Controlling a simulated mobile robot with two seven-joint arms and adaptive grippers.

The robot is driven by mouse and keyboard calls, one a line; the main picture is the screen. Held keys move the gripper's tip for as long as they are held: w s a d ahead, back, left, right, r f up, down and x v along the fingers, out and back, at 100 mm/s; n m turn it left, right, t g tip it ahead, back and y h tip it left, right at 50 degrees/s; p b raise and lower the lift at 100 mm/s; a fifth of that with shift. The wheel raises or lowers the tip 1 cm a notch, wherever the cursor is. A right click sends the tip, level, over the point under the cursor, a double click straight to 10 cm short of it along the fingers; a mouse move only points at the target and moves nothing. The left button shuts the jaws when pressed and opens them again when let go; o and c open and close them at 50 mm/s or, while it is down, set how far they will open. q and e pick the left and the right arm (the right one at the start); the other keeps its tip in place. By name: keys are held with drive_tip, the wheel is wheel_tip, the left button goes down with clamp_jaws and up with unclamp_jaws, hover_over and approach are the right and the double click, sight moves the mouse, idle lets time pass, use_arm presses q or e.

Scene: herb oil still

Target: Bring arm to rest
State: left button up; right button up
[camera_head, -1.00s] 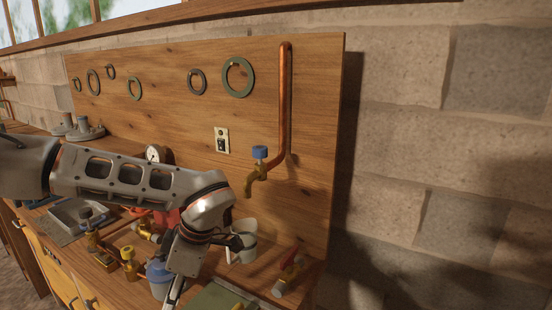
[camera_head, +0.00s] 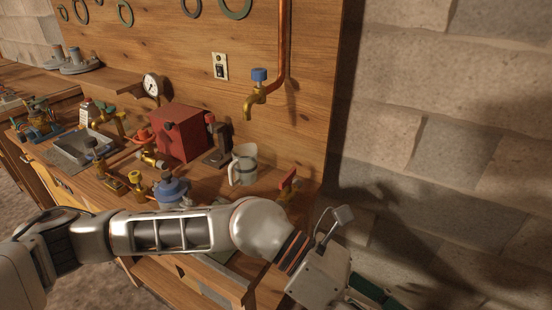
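My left arm comes in from the left and reaches across the lower part of the head view. Its grey gripper (camera_head: 335,262) is at the lower right, past the bench's right end and in front of the stone wall. One light grey finger part sticks up from it. The rest of the gripper is partly cut off at the bottom edge, so its opening is unclear. I see no object clearly held in it. My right gripper is not in view.
The bench holds a red box (camera_head: 180,132), a white mug (camera_head: 243,165), a blue-topped vessel (camera_head: 172,190), a red-handled valve (camera_head: 287,184), and brass fittings. A brass tap (camera_head: 255,100) hangs from the wooden back panel. The stone wall (camera_head: 455,130) fills the right side.

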use_arm(q)
wheel_tip(320, 180, up, 10)
drive_tip(key=w+d+n+t+h, duration=0.1)
drive_tip(key=d+n+h, duration=0.1)
drive_tip(key=n+h, duration=0.3)
drive_tip(key=w+a+r+n+t+h, duration=0.55)
drive_tip(key=w+r+n+t, duration=0.25)
drive_tip(key=w+n+t, duration=0.3)
drive_tip(key=w+a+f+n+t+y, duration=0.5)
drive_tip(key=w+a+n+t+y, duration=0.3)
drive_tip(key=a+n, duration=0.25)
drive_tip(key=w+a+f+n+t+y, duration=0.6)
drive_tip(key=w+a+n+t+y, duration=0.15)
drive_tip(key=a+n, duration=0.3)
drive_tip(key=s+a+f+n+g+y, duration=0.3)
drive_tip(key=a+f+n+g+y, duration=0.35)
drive_tip(key=a+f, duration=0.85)
drive_tip(key=s+a+f+n+g+y, duration=0.4)
drive_tip(key=s+a+f+g+y, duration=0.2)
drive_tip(key=s+a+f, duration=0.95)
drive_tip(key=d+f+n+t+h, duration=0.3)
drive_tip(key=d+f+h, duration=0.5)
drive_tip(key=d+f, duration=0.6)
drive_tip(key=d, duration=0.3)
drive_tip(key=shift+s+d, duration=0.15)
drive_tip(key=shift+s, duration=0.05)
